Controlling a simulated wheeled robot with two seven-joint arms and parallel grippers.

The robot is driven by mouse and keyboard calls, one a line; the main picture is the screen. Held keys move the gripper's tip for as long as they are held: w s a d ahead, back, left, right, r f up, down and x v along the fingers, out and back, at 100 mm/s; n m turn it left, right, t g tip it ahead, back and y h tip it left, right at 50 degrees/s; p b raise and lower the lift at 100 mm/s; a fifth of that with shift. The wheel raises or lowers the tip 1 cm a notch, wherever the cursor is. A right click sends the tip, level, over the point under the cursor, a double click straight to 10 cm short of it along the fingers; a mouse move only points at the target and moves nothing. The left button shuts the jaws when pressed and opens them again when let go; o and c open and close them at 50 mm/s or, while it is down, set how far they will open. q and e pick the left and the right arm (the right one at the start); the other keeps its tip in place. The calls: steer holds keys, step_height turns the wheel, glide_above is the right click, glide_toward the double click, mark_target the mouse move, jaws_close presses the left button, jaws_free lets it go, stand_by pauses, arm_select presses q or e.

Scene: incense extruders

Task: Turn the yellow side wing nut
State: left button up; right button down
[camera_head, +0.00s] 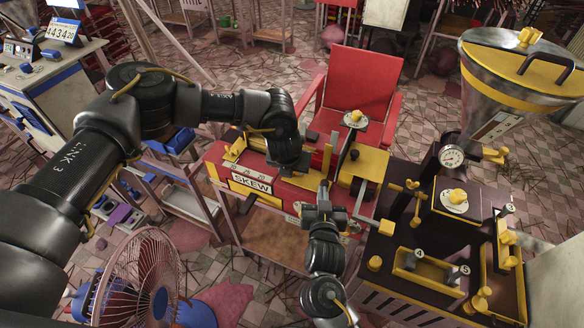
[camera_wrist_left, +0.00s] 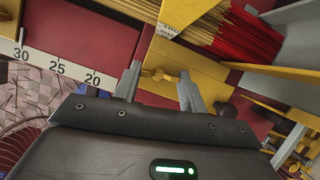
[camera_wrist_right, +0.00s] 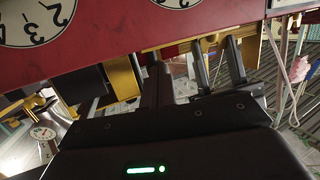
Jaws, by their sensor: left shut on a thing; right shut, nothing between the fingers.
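The yellow side wing nut (camera_wrist_left: 160,75) sits on a yellow panel in the left wrist view, between the fingertips of my left gripper (camera_wrist_left: 158,86). My left gripper is shut on it. In the head view my left arm's end (camera_head: 290,160) covers that spot, so the wing nut is hidden there. My right gripper (camera_head: 323,190) is shut and empty, low in front of the red extruder's front side. In the right wrist view its shut fingers (camera_wrist_right: 160,82) point at the underside of a red panel with dials.
The red extruder (camera_head: 300,193) bears a "SKEW" label and a ruler scale (camera_wrist_left: 58,68). Bundled yellow and red sticks (camera_wrist_left: 245,35) lie beside the wing nut. A black and yellow machine (camera_head: 430,220) with a hopper stands right. A fan (camera_head: 140,275) stands front left. A red chair (camera_head: 360,85) is behind.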

arm_select(q)
steer(key=shift+m, duration=0.4)
steer(key=o, duration=1)
steer(key=shift+r, duration=0.1)
steer(key=v, duration=1.1)
steer(key=shift+s+a+r, duration=0.2)
steer(key=shift+a+r, duration=0.05)
steer(key=shift+r, duration=0.1)
steer(key=v, duration=1.2)
steer(key=shift+a, duration=0.1)
